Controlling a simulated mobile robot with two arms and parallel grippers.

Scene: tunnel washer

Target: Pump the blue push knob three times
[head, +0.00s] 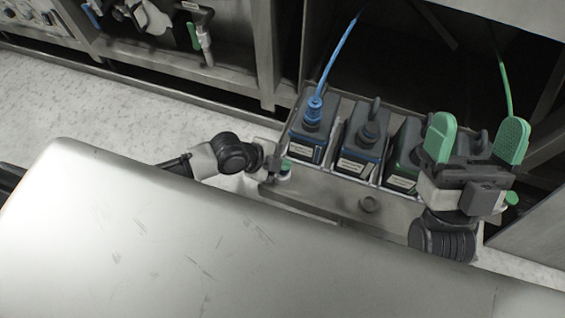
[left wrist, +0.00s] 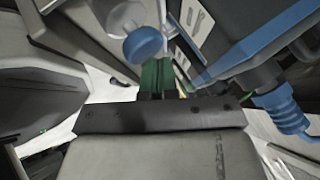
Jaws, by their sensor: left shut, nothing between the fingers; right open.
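The blue push knob (left wrist: 143,44) shows in the left wrist view as a round blue cap on a pale, rounded fitting. It is just above and left of the fingers of my left gripper (left wrist: 158,74); I cannot tell whether they touch. I cannot make out the knob in the head view. My left gripper (head: 285,167) is shut and empty, at the left front corner of the canister rack. My right gripper (head: 476,138) is open and empty, with its green fingers wide apart, in front of the right-hand canisters and partly hiding them.
A metal rack (head: 334,211) holds several dark canisters, with a blue-labelled one (head: 308,140) at the left. A blue hose (head: 343,52) and a green hose (head: 505,80) hang above. Pale floor is clear at left.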

